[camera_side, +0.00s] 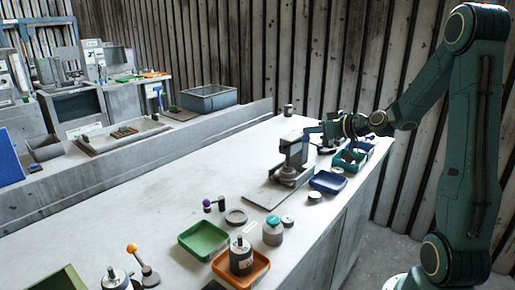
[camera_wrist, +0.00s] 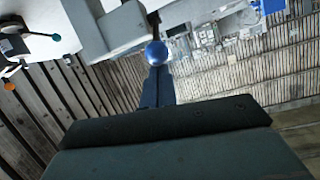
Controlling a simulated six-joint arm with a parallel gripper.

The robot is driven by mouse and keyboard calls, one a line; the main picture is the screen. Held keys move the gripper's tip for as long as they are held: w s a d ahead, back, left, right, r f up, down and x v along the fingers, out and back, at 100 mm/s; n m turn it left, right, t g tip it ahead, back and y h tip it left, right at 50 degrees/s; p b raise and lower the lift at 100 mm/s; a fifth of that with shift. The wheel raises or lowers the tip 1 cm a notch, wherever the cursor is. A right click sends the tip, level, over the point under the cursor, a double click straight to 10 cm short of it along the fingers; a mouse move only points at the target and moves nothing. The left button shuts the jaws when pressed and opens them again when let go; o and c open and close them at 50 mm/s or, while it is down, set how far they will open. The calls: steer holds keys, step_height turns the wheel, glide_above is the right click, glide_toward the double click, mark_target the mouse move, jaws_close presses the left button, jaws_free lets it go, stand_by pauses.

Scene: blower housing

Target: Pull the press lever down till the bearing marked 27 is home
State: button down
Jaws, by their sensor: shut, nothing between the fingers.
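The grey press (camera_side: 291,160) stands on a flat plate on the bench in the side view. In the wrist view, a blue ball knob (camera_wrist: 157,53), which looks like the end of the press lever, lies right at the tips of my gripper (camera_wrist: 156,88). The grey press body (camera_wrist: 122,25) is behind it. The fingers look closed together, with nothing held between them. In the side view my gripper (camera_side: 318,129) is at the upper right of the press. I cannot tell whether it touches the knob. No 27 marking is readable, and I cannot make out the bearing.
A blue tray (camera_side: 328,182) and a green bin (camera_side: 349,159) are right of the press. A green tray (camera_side: 203,240) and an orange tray (camera_side: 262,271) stand in front. Another lever with an orange knob (camera_side: 132,248) is at front left.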

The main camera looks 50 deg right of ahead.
steer(key=shift+s+f, duration=0.25)
steer(key=shift+f, duration=0.25)
steer(key=shift+s+f, duration=0.25)
steer(key=shift+f, duration=0.25)
steer(key=shift+w+a+f, duration=0.1)
steer(key=shift+w, duration=0.15)
steer(key=shift+w+f, duration=0.15)
steer(key=shift+w, duration=0.3)
steer(key=shift+s, duration=0.1)
steer(key=s+r, duration=0.4)
steer(key=r, duration=0.6)
